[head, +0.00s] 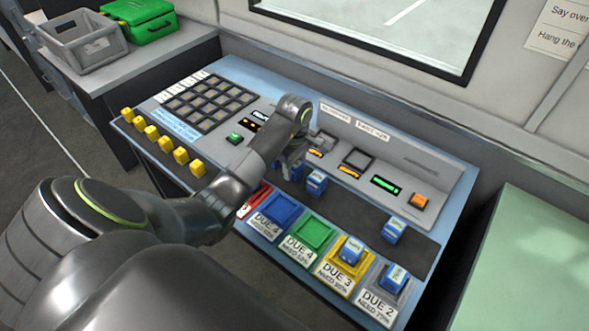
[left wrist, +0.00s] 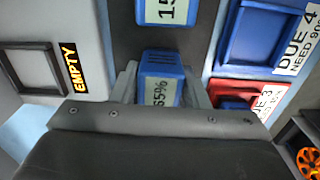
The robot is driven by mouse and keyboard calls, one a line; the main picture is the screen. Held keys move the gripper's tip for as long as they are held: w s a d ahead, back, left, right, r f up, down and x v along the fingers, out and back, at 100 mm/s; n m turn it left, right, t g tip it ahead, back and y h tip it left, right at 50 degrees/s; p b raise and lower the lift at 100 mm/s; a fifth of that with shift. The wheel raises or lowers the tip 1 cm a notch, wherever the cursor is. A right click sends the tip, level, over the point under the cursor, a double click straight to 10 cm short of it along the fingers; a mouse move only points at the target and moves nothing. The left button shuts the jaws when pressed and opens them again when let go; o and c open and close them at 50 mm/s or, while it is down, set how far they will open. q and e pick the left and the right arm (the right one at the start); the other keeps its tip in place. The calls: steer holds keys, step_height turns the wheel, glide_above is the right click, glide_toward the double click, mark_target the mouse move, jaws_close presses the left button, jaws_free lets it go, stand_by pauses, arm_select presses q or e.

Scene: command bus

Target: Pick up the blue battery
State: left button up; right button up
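My left gripper (head: 291,163) reaches down over the dark strip of the console. In the left wrist view a blue battery (left wrist: 160,72) with a white label, which seems to read 65%, is between my left fingers (left wrist: 162,88). I cannot tell whether the fingers touch it. In the head view this battery is mostly hidden by the gripper. Another blue battery (head: 316,182) stands just to its right; a second (head: 394,230) is farther right on the strip. One blue battery (head: 350,249) sits in the yellow tray and one (head: 394,278) in the grey tray. My right gripper is not in view.
Blue (head: 278,208) and green (head: 311,233) trays are empty along the console's front. A red tray (left wrist: 221,91) beside them holds something blue. Yellow knobs (head: 167,144) line the left edge. A grey crate (head: 83,50) and green case (head: 151,27) stand at back left.

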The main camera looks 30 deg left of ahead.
arm_select(q)
steer(key=c, duration=0.6)
steer(key=shift+c, duration=0.2)
steer(key=shift+r, duration=0.1)
